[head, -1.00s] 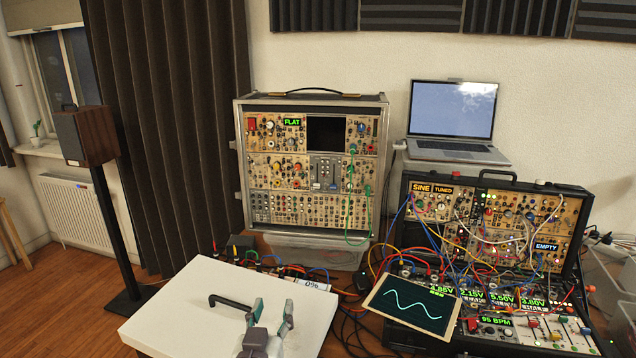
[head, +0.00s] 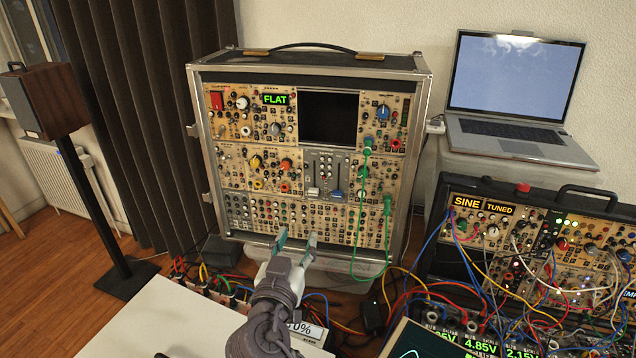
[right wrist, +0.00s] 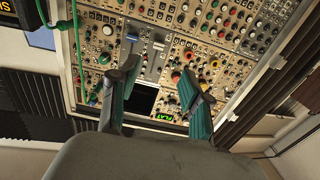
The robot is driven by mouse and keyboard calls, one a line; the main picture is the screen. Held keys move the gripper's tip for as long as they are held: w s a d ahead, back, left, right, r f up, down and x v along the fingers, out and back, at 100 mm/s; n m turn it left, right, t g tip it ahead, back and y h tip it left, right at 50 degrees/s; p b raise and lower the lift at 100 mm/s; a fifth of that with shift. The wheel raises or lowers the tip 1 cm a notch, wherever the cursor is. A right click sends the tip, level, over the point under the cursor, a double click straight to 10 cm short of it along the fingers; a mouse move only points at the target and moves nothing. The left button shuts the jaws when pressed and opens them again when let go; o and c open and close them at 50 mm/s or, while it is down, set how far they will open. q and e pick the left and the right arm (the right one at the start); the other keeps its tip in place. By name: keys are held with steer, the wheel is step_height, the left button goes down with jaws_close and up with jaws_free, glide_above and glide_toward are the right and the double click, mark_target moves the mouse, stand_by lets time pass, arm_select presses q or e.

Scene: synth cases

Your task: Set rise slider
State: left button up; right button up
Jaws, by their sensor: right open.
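The upright modular case (head: 418,95) stands at the back with cream panels. Its grey slider panel (head: 328,165) carries two sliders, one with a white cap (head: 314,191) and one with a blue cap (head: 337,194), both low in their slots. I cannot read which is the rise slider. My right gripper (head: 297,240) is open and empty, in front of and below the slider panel. In the right wrist view the case appears upside down; the open fingers (right wrist: 157,66) flank the slider panel (right wrist: 152,60), apart from it. My left gripper is not in view.
Green cables (head: 356,215) hang at the case's right side. A second modular case (head: 590,192) with many cables stands at right, below a laptop (head: 515,90). A white surface (head: 170,325) lies in front, with tangled cables behind it. A speaker (head: 42,100) stands at left.

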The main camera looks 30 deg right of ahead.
mark_target(312, 195)
steer(key=p+x, duration=0.2)
steer(key=x, duration=0.4)
steer(key=p+x, duration=0.2)
steer(key=x, duration=0.4)
steer(key=shift+d+r+p, duration=0.1)
steer(key=shift+r+p, duration=0.15)
steer(key=shift+p, duration=0.1)
steer(key=shift+x, duration=0.8)
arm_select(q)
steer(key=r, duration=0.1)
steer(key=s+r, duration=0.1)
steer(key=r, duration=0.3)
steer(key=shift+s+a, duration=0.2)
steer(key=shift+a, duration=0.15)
arm_select(e)
steer(key=shift+f, duration=0.15)
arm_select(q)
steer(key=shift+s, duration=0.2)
arm_select(e)
jaws_close()
